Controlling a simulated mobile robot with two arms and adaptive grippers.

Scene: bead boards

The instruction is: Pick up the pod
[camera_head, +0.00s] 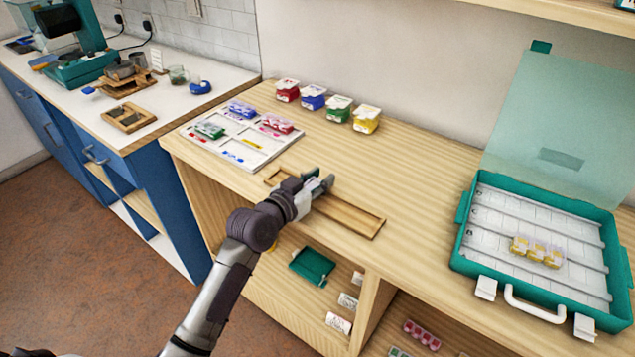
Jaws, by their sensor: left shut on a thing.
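My left gripper (318,184) is over the long wooden tray (352,216) on the bench. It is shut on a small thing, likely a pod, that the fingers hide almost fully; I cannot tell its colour. Other pod strips are in view: a blue one (241,109), a red one (276,124) and a green one (209,131) in the white sorting tray (252,160), and a yellow one (537,251) in the open teal case (462,262). My right gripper is not in view.
Red (287,90), blue (312,97), green (339,108) and yellow (367,119) lidded boxes stand along the wall. The bench top (425,165) is clear between them and the case. A lower shelf holds a dark green tray (313,265). A blue counter stands at left.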

